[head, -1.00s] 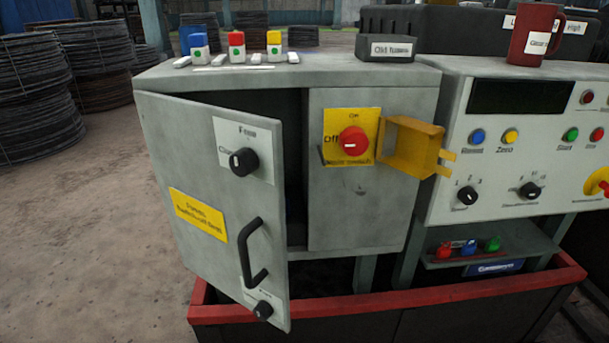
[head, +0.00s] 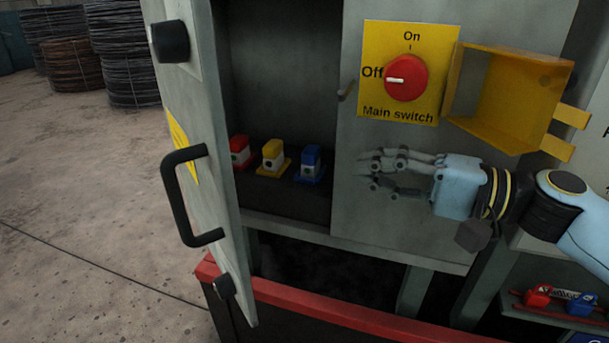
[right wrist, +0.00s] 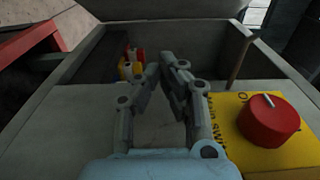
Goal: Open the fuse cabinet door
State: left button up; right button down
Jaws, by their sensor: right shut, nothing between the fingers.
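The grey fuse cabinet door (head: 207,130) stands wide open on the left in the head view, seen nearly edge-on. Its black bar handle (head: 182,205) and two black knobs face left. Inside the dark cabinet sit a red fuse (head: 241,151), a yellow fuse (head: 273,154) and a blue fuse (head: 310,162). My right gripper (head: 372,172) is shut and empty, in front of the grey panel below the main switch, right of the opening and apart from the door. It also shows in the right wrist view (right wrist: 168,66). My left gripper is not in view.
The red main switch (head: 407,78) points to Off on its yellow plate. A yellow hinged cover (head: 510,95) stands open beside it, above my right forearm. A red-rimmed bin (head: 350,310) lies below the cabinet.

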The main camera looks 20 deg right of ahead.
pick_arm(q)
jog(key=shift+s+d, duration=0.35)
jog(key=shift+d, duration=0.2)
pick_arm(e)
jog(key=x, duration=1)
jog(key=shift+r, duration=0.35)
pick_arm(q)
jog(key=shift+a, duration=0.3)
pick_arm(e)
jog(key=shift+s+a, duration=0.1)
jog(key=shift+s, duration=0.05)
